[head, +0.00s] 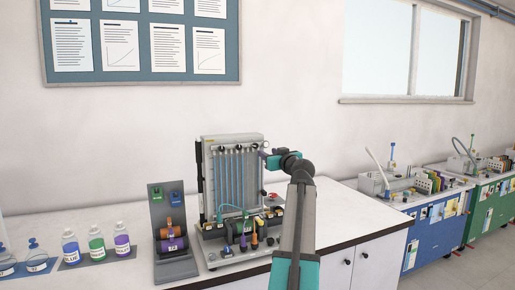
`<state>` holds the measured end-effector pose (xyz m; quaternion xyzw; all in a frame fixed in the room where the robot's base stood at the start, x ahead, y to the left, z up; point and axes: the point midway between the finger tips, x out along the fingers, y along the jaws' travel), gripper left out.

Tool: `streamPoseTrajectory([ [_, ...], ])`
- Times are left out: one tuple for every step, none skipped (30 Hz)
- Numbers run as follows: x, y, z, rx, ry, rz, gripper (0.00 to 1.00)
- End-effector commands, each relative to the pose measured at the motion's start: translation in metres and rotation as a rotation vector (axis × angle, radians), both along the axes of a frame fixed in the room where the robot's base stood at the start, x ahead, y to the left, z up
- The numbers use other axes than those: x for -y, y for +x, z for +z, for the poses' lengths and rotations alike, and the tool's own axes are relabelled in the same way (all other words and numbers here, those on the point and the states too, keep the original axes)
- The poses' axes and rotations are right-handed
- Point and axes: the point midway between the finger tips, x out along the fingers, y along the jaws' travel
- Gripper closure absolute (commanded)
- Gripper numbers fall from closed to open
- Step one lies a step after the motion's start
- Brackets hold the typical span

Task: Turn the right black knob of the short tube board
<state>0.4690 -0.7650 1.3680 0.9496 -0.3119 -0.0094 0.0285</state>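A grey manometer board (205,165) with several upright blue tubes stands on the white bench. It is the only tube board I can make out, and I cannot tell whether it is the short one. Small dark knobs (238,148) sit in a row along its top. My gripper (265,156) is at the board's upper right edge, reaching in from the right. It is small, and its fingers are hard to see. I cannot tell whether it touches a knob or is apart from it. The right knob cannot be told for sure; my gripper may hide it.
A dark stand (157,207) with orange and purple spools is left of the board. Several bottles (97,245) stand further left. Coloured plugs and a green cable (232,208) are at the board's foot. Other benches (440,225) with equipment are at right. A pinboard (140,76) hangs above.

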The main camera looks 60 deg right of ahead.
Motion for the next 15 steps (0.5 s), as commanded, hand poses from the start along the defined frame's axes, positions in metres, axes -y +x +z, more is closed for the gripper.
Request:
streamPoseTrajectory([
  [0.004, 0.006, 0.002, 0.0, 0.001, 0.002, 0.61],
  [0.006, 0.008, 0.002, 0.0, 0.001, 0.002, 0.61],
  [0.009, 0.013, 0.002, 0.0, 0.001, 0.002, 0.61],
  [0.011, 0.015, 0.003, 0.001, 0.001, 0.001, 0.61],
  [0.014, 0.018, 0.003, 0.001, 0.001, 0.001, 0.61],
  [0.017, 0.022, 0.003, 0.001, 0.001, 0.001, 0.61],
  [0.019, 0.025, 0.003, 0.001, 0.001, 0.001, 0.61],
  [0.021, 0.028, 0.003, 0.001, 0.001, 0.001, 0.61],
  [0.024, 0.032, 0.003, 0.0, 0.001, 0.001, 0.61],
  [0.026, 0.035, 0.002, 0.0, 0.001, 0.001, 0.61],
  [0.028, 0.038, 0.003, 0.0, 0.001, 0.001, 0.61],
  [0.031, 0.041, 0.003, 0.0, 0.0, 0.001, 0.61],
  [0.033, 0.044, 0.003, 0.0, 0.0, 0.001, 0.61],
  [0.035, 0.047, 0.003, 0.0, 0.0, 0.001, 0.61],
  [0.038, 0.051, 0.003, 0.0, 0.0, 0.002, 0.61],
])
